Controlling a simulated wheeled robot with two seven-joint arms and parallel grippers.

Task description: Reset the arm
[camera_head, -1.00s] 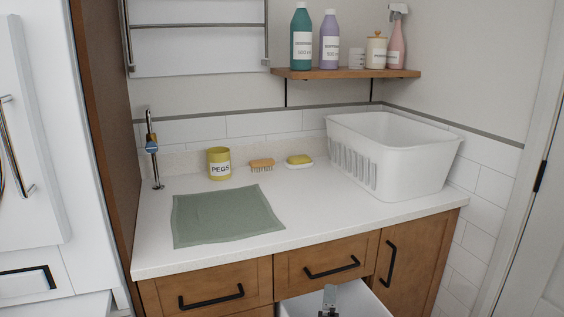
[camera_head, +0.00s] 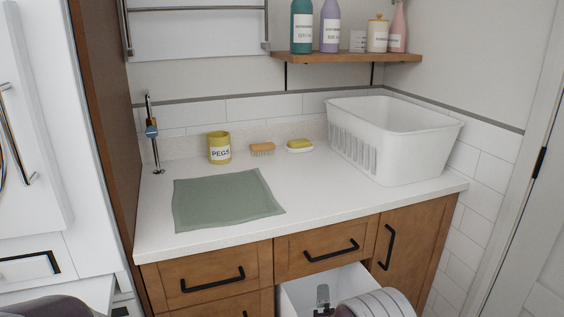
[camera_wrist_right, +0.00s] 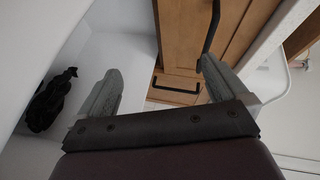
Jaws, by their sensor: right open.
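My right gripper (camera_wrist_right: 160,68) is open and empty in the right wrist view, its two grey fingers spread apart. It is at the open white drawer (camera_head: 296,298) below the counter; one finger shows against the drawer's white inside, the other near the wooden cabinet fronts. A dark crumpled thing (camera_wrist_right: 50,100) lies in the white space at the left of that view, apart from the fingers. In the head view a grey metal piece (camera_head: 322,296) shows in the drawer; it looks like a finger of mine. My left gripper is not in view.
The counter bears a green cloth (camera_head: 225,200), a yellow pegs pot (camera_head: 219,148), a brush (camera_head: 262,149), a soap dish (camera_head: 299,146) and a white basket (camera_head: 400,150). Bottles stand on a shelf (camera_head: 345,56) above. Black handles (camera_head: 212,280) stick out from the cabinet fronts.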

